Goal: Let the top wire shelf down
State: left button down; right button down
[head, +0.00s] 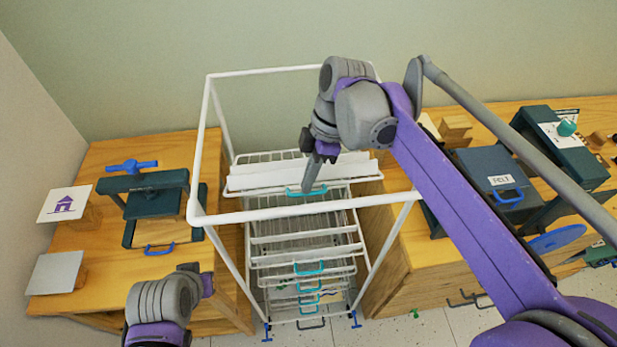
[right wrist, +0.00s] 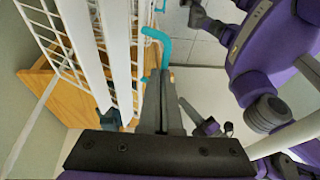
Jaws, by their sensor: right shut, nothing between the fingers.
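The white rack (head: 205,150) holds a stack of wire shelves. The top wire shelf (head: 250,182) appears swung up, its front bar set back from the fronts of the lower shelves. Its teal handle (head: 292,191) also shows in the right wrist view (right wrist: 156,38). My right gripper (head: 312,178) is shut and empty, pointing down right at this handle. In the right wrist view its fingertips (right wrist: 165,78) are beside the handle's lower end; I cannot tell whether they touch.
Lower shelves with teal handles (head: 309,271) are stacked below. Wooden benches stand on both sides, with a green press (head: 150,205) left and a box marked FELT (head: 487,165) right.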

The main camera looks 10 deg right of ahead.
jog(key=shift+f, duration=0.1)
